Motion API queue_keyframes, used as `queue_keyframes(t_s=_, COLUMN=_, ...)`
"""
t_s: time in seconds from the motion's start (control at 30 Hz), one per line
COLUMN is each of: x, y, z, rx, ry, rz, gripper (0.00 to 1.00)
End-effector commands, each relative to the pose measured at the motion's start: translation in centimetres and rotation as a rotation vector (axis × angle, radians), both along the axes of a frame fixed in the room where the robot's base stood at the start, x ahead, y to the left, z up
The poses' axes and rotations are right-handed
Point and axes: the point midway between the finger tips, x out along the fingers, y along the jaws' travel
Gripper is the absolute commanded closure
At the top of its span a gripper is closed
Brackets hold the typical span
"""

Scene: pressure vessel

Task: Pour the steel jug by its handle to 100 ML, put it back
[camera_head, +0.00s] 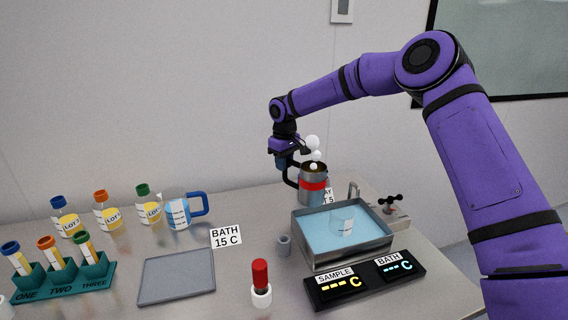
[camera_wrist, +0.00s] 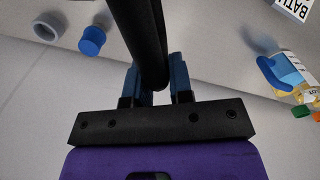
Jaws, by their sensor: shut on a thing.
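The steel jug (camera_head: 314,190) has a red band and a black handle. It looks upright behind the bath, with white puffs above its mouth; I cannot tell whether its base touches the bench. My gripper (camera_head: 287,163) is shut on the black handle, left of the jug. In the wrist view the handle (camera_wrist: 148,45) runs between my blue fingers (camera_wrist: 153,85); the jug body is not clear there. A clear beaker with markings (camera_head: 342,221) stands in the blue water of the bath (camera_head: 347,258). A measuring jug with a blue handle (camera_head: 178,213) holds blue liquid at left.
Three capped LOT bottles (camera_head: 107,217) and a teal tube rack (camera_head: 65,283) stand at left. A grey tray (camera_head: 177,278), a red-topped item (camera_head: 260,275), a grey ring (camera_head: 284,245) and a display panel (camera_head: 363,283) are in front. A valve (camera_head: 391,202) is right.

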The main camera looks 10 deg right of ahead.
Motion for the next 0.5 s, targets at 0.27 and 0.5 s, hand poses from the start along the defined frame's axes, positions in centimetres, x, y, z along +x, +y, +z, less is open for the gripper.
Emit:
queue_keyframes(t_s=0.27, x=-1.0, y=-1.0, z=1.3, rx=0.090, ry=-0.102, rz=-0.002, gripper=1.00)
queue_keyframes(t_s=0.5, x=-1.7, y=-1.6, z=2.6, rx=0.156, ry=-0.175, rz=-0.002, gripper=1.00)
